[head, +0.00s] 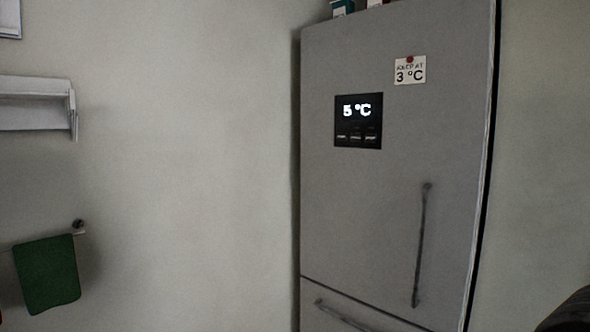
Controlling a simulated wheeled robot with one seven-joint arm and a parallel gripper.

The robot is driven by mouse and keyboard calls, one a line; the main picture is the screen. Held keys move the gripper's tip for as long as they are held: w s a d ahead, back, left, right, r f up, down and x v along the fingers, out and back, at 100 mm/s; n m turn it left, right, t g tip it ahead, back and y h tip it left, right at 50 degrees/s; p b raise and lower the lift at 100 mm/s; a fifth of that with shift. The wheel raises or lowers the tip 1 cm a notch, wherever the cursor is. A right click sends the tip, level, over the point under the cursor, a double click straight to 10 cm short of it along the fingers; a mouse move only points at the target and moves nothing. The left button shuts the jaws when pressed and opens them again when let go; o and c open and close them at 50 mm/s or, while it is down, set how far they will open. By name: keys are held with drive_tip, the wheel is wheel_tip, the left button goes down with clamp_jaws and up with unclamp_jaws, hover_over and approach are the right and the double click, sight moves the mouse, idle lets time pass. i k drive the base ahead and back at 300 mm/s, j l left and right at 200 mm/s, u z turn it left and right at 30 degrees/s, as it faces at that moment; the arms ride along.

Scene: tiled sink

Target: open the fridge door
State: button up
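The fridge (350,210) is tall and grey and stands right of centre in the head view. Its upper door is shut, with a long dark vertical handle (421,245) on the right side of that door. A display panel (358,121) on the door reads 5 °C. Below a seam, a lower door or drawer (320,302) shows a slanting bar handle (343,317), cut off by the bottom edge. My gripper cannot be made out. A dark rounded shape, which I cannot identify, shows at the bottom right corner.
A note (410,70) reading "keep at 3 °C" hangs by a red magnet on the door. Small boxes (343,8) stand on top of the fridge. A white shelf (35,104) and a green towel (47,273) on a rail are on the left wall.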

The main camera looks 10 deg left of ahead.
sight(390, 224)
drive_tip(key=u, duration=0.25)
drive_tip(key=i+l+u, duration=0.5)
drive_tip(key=i+l, duration=0.3)
drive_tip(key=l, duration=0.1)
